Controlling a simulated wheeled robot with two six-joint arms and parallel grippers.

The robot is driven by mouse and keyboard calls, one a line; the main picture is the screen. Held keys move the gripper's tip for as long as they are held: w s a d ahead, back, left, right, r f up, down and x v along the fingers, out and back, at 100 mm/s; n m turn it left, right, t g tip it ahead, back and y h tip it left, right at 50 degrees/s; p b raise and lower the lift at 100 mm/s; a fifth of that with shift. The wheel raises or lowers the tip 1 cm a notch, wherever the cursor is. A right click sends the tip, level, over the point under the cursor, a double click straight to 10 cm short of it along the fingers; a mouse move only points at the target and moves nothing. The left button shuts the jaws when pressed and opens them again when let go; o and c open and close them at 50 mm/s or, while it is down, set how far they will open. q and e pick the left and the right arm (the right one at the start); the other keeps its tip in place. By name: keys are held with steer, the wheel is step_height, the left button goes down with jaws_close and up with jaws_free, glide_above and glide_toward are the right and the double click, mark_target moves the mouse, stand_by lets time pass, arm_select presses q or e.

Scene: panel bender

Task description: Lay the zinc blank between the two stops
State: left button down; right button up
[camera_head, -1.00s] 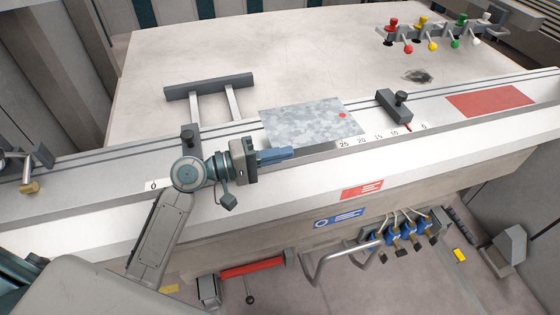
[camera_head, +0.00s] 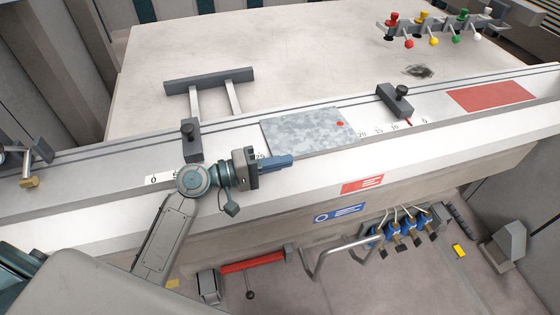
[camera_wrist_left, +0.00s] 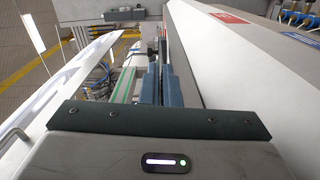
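The zinc blank (camera_head: 300,131) is a mottled grey sheet with a red dot near its right end. It lies flat on or very close to the pale machine bed, between the left stop (camera_head: 191,142) and the right stop (camera_head: 393,100), with space at both ends. My left gripper (camera_head: 280,162) points right along the bed, its blue fingers at the blank's front left edge. In the left wrist view the fingers (camera_wrist_left: 160,84) are close together; the blank is not clear there. They appear shut on its edge. My right gripper is not in view.
Scale numbers mark the bed by each stop. A red patch (camera_head: 490,97) lies right of the right stop. A dark grey bar (camera_head: 208,81) stands behind the left stop. Coloured knobs (camera_head: 433,38) stand at the back right. A bent handle (camera_head: 335,257) juts out below the front.

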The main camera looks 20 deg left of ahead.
arm_select(q)
steer(key=c, duration=1.7)
jaws_free()
steer(key=shift+f, duration=0.1)
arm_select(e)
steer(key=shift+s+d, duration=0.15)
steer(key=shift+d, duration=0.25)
arm_select(q)
steer(key=shift+r+p, duration=0.5)
steer(key=shift+s+a+f, duration=0.1)
steer(key=shift+s+a, duration=0.15)
steer(key=shift+a, duration=0.4)
steer(key=b+v, duration=0.3)
steer(key=v, duration=0.4)
steer(key=shift+d, duration=0.1)
steer(key=shift+b+v, duration=0.5)
steer(key=shift+v, duration=0.9)
steer(key=shift+s+a+r, duration=0.2)
steer(key=shift+s+a, duration=0.15)
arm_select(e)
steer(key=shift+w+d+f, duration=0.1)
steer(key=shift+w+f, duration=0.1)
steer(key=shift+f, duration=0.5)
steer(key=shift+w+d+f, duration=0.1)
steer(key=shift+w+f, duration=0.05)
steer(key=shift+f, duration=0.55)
